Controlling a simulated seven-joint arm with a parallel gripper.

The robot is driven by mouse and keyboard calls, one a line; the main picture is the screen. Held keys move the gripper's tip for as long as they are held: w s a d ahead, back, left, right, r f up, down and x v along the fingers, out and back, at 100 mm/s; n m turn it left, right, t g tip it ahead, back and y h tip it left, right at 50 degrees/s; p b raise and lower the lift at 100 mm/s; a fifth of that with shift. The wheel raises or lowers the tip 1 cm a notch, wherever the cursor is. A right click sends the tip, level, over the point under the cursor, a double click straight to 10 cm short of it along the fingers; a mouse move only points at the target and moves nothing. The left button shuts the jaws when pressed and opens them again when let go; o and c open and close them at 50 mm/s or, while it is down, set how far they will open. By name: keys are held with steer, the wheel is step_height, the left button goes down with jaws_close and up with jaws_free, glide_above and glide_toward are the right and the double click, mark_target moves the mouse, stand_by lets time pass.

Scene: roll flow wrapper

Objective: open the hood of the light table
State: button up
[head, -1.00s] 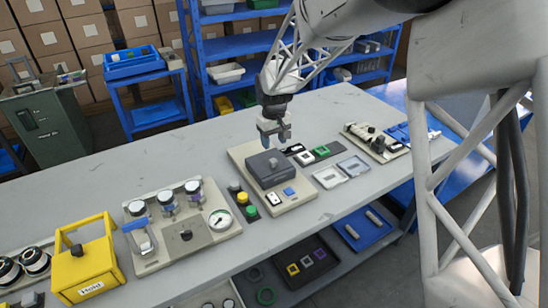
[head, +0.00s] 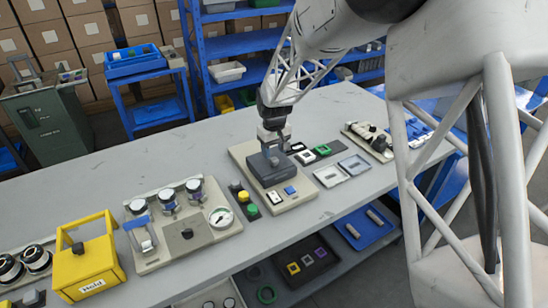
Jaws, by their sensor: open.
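The light table is a beige base (head: 297,202) on the grey workbench in the middle of the head view. Its dark grey hood (head: 268,175) is closed, lying flat over the base. A white switch (head: 274,198) and a blue button (head: 290,190) sit on the base in front of the hood. My gripper (head: 273,157) points down over the hood's top, with its fingers open around or beside the small handle there. The fingers hide most of the handle, and I cannot tell whether they touch it.
Frames and small plates (head: 330,177) lie right of the light table. Yellow and green buttons (head: 243,197) and a gauge panel (head: 200,241) stand to its left, with a yellow box (head: 88,262) farther left. The bench behind (head: 170,150) is clear.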

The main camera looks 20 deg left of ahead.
mark_target(274, 159)
steer(key=shift+f, duration=1.7)
jaws_close()
